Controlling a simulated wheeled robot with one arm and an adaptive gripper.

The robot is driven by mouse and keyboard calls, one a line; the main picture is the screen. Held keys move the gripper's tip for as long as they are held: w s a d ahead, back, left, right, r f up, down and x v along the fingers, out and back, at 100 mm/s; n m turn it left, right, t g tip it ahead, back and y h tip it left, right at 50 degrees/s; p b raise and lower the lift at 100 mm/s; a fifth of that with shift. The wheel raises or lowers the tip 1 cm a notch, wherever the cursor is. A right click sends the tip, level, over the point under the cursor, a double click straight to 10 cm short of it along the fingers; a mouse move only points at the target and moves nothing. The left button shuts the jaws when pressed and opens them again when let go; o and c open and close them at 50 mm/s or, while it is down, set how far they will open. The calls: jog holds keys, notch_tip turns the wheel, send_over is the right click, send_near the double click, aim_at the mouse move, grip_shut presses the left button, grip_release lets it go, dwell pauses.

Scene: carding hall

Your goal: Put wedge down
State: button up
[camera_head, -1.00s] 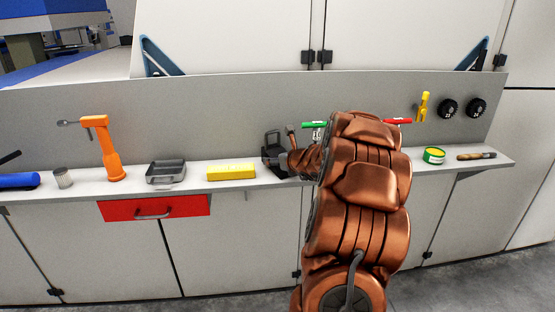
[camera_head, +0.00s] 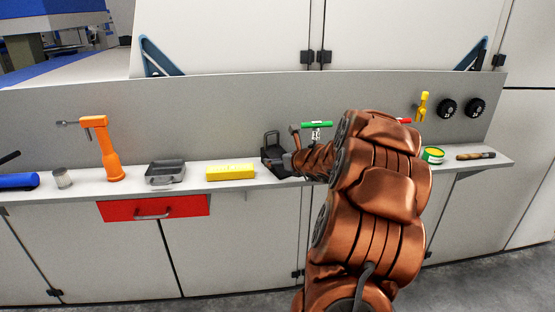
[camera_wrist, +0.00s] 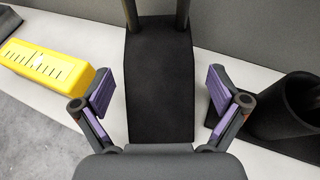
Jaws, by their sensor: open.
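The black wedge (camera_head: 270,156), with an upright hoop at its back, rests on the white shelf between the yellow block and my arm. In the wrist view the wedge (camera_wrist: 160,65) lies flat between my open fingers, with a visible gap on each side. My gripper (camera_wrist: 162,92) has purple pads and is not closed on anything. The wedge's near end is hidden by my gripper's palm. In the head view my gripper (camera_head: 287,163) is low at the shelf, small and partly hidden by my wrist.
A yellow slotted block (camera_wrist: 42,63) lies left of my gripper; a black open cylinder (camera_wrist: 290,108) stands close on the right. Along the narrow shelf (camera_head: 198,176) are a grey tray (camera_head: 165,172), an orange tool (camera_head: 106,150) and a green-yellow tin (camera_head: 433,155). A grey panel rises behind.

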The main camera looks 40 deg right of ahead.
jog(key=v, duration=0.9)
jog(key=shift+p, duration=0.35)
